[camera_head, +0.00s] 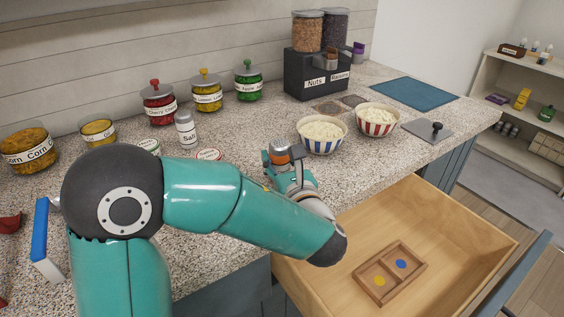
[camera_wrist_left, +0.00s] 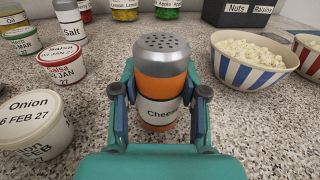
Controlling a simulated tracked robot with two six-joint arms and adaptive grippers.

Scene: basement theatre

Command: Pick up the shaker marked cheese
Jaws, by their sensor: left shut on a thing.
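The shaker marked cheese (camera_wrist_left: 160,85) has an orange body, a grey perforated top and a white label reading "Chee…". It stands upright between the two fingers of my left gripper (camera_wrist_left: 160,105), which is shut on it. In the head view the shaker (camera_head: 280,158) shows only partly, behind my left gripper (camera_head: 284,165) at the counter's front part. My right gripper is not in view.
The blue-striped bowl (camera_head: 322,146) is just right of the shaker, with the red-striped bowl (camera_head: 377,129) beyond. The salt shaker (camera_head: 186,132) and the labelled tubs (camera_head: 208,154) are to the left. An open drawer (camera_head: 350,207) with a small wooden tray (camera_head: 408,254) juts out below.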

